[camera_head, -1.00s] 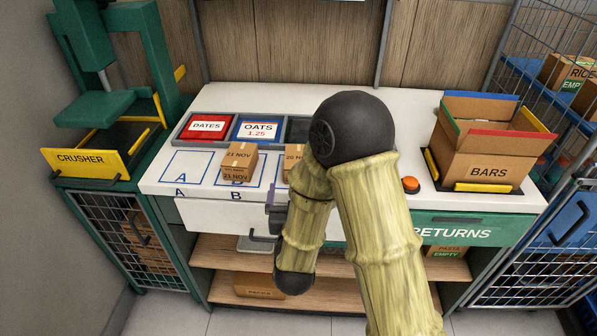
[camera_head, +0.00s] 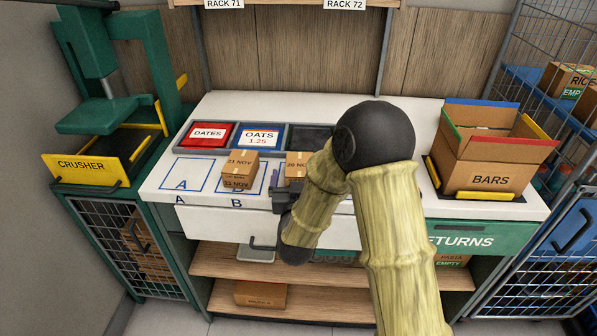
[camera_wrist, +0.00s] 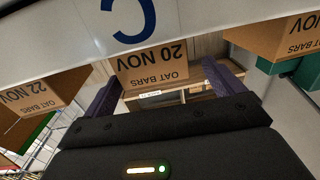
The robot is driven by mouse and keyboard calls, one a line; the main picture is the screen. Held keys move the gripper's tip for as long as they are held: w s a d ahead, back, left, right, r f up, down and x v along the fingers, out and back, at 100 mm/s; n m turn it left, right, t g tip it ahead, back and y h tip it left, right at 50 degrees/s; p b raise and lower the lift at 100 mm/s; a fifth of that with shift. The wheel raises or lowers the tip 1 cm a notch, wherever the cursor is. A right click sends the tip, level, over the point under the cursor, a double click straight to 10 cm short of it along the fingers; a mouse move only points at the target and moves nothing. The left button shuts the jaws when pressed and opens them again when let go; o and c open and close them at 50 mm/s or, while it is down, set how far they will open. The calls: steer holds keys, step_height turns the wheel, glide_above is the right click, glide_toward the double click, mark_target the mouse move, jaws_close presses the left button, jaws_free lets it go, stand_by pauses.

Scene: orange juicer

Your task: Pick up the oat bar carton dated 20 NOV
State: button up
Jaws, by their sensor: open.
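The oat bar carton dated 20 NOV (camera_head: 297,166) is a small brown box on the white counter, partly hidden by my arm in the head view. In the wrist view the 20 NOV carton (camera_wrist: 152,66) shows upside down, its printed face between my two purple fingers. My gripper (camera_wrist: 163,78) is open and empty, one finger towards each side of the carton. I cannot tell whether the fingertips reach around it. In the head view my gripper (camera_head: 285,198) is at the counter's front edge, mostly hidden by the arm.
A 21 NOV carton (camera_head: 238,166) stands left of it. A 22 NOV carton (camera_wrist: 34,95) shows at the wrist view's left. DATES (camera_head: 207,133) and OATS (camera_head: 259,136) trays lie behind. The open BARS box (camera_head: 490,180) is right, the crusher (camera_head: 95,168) left.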

mark_target(299, 163)
steer(key=w, duration=0.3)
steer(key=w+p, duration=0.1)
steer(key=w, duration=0.1)
steer(key=shift+d+r, duration=0.25)
steer(key=shift+w, duration=0.2)
steer(key=shift+a, duration=0.1)
steer(key=c, duration=1.2)
step_height(299, 163, up, 10)
